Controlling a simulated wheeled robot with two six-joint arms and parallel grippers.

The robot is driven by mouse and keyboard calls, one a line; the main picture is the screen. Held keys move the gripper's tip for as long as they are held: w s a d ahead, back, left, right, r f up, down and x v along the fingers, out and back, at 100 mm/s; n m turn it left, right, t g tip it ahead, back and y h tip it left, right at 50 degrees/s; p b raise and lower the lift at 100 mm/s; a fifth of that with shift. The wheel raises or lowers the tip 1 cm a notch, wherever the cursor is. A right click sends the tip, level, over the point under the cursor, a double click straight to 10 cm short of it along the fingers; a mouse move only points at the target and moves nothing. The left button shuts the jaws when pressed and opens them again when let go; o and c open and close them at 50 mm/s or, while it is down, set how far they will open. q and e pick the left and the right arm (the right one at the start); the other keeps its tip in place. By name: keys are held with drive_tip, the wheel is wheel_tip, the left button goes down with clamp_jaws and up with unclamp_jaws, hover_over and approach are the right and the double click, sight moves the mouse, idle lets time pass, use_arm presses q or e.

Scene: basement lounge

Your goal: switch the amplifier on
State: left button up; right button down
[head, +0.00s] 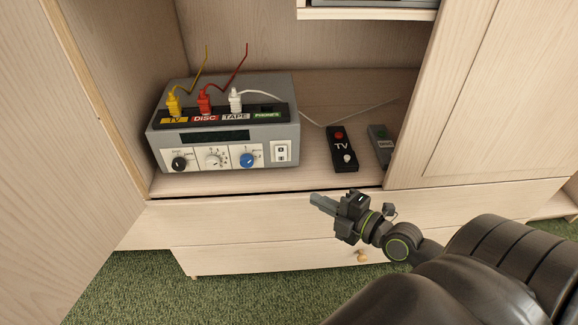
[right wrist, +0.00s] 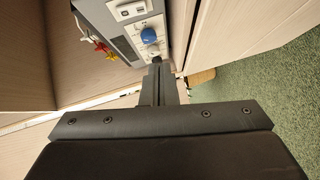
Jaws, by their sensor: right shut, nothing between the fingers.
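The amplifier (head: 222,135) is a grey box on the cabinet shelf. Its front has a dark, unlit display (head: 215,136), three knobs on white plates, and a white switch (head: 281,152) at the right end. The blue knob (head: 247,160) is just left of the switch. My right gripper (head: 316,200) is shut and empty, in front of the shelf edge, below and right of the switch and apart from it. In the right wrist view its fingers (right wrist: 157,66) point towards the amplifier, with the switch (right wrist: 132,10) at the top. My left gripper is not in view.
Yellow, red and white plugs with cables stand on top of the amplifier. A black TV remote (head: 342,150) and a grey remote (head: 381,145) lie to its right. Cabinet doors flank the opening, and drawers (head: 270,222) are below the shelf.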

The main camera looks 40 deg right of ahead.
drive_tip(key=shift+w+d+r+n+t, duration=0.35)
drive_tip(key=shift+d+r+n, duration=0.15)
drive_tip(key=shift+d+r, duration=0.1)
drive_tip(key=shift+w, duration=0.1)
drive_tip(key=p, duration=0.3)
approach(277, 160)
drive_tip(key=w+a, duration=0.3)
drive_tip(key=shift+a+r, duration=0.15)
drive_tip(key=shift+a, duration=0.2)
drive_tip(key=shift+w+d+f+b, duration=0.25)
drive_tip(key=shift+w+d+b, duration=0.2)
drive_tip(key=shift+w+d, duration=0.35)
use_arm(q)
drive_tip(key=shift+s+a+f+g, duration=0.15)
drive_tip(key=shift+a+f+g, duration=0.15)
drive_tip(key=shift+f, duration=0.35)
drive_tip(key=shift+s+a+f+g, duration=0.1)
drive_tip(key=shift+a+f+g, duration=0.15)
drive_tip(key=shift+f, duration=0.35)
use_arm(e)
drive_tip(key=shift+w+d, duration=0.25)
drive_tip(key=shift+w, duration=0.3)
drive_tip(key=shift+f, duration=0.1)
